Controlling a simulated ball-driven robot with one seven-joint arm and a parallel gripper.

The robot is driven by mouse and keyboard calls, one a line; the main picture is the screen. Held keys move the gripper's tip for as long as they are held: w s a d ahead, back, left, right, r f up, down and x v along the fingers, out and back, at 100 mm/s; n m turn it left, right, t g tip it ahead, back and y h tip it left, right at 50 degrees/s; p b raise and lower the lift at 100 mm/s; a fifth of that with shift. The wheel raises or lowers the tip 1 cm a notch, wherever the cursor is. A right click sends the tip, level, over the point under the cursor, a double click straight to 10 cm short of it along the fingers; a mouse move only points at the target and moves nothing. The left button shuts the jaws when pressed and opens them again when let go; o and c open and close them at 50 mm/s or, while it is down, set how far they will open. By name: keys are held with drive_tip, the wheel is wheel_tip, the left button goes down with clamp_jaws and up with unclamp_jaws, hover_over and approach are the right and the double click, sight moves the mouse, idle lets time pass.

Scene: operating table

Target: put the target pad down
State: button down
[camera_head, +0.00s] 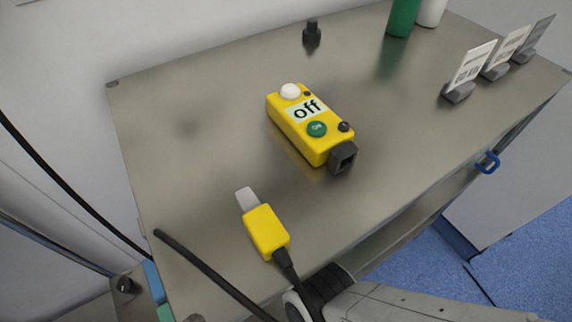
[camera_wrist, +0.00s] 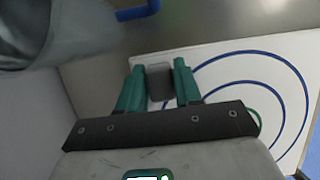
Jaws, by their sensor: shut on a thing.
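The target pad (camera_wrist: 228,60) is a white board with blue rings, seen in the wrist view reaching to the right edge. My gripper (camera_wrist: 160,72) has its two green fingers closed on a small grey block (camera_wrist: 160,82) at the pad's left part, which looks like the pad's grip. The pad's right end is cut off by the frame, and my gripper's body covers part of its near side. I cannot tell how far the pad is from any surface. Neither the pad nor my fingers show in the head view.
On the metal table (camera_head: 190,190) stand a yellow box (camera_head: 300,125) reading "off", a yellow plug (camera_head: 267,232) with a black cable, a small black part (camera_head: 312,36), a green bottle (camera_head: 403,15) and label holders (camera_head: 460,92).

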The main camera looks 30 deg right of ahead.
drive_tip(key=shift+s+f+b, duration=0.25)
drive_tip(key=shift+f+b, duration=0.3)
drive_tip(key=shift+b, duration=0.15)
drive_tip(key=shift+w+f, duration=0.1)
drive_tip(key=shift+f, duration=0.1)
drive_tip(key=shift+r, duration=0.1)
drive_tip(key=c, duration=0.8)
unclamp_jaws()
drive_tip(key=shift+a+r+p, duration=0.1)
drive_tip(key=shift+r+p, duration=0.2)
drive_tip(key=shift+r, duration=0.2)
drive_tip(key=a, duration=0.4)
drive_tip(key=w+a+p, duration=0.1)
drive_tip(key=a, duration=0.3)
drive_tip(key=w+a+p, duration=0.1)
drive_tip(key=a, duration=0.3)
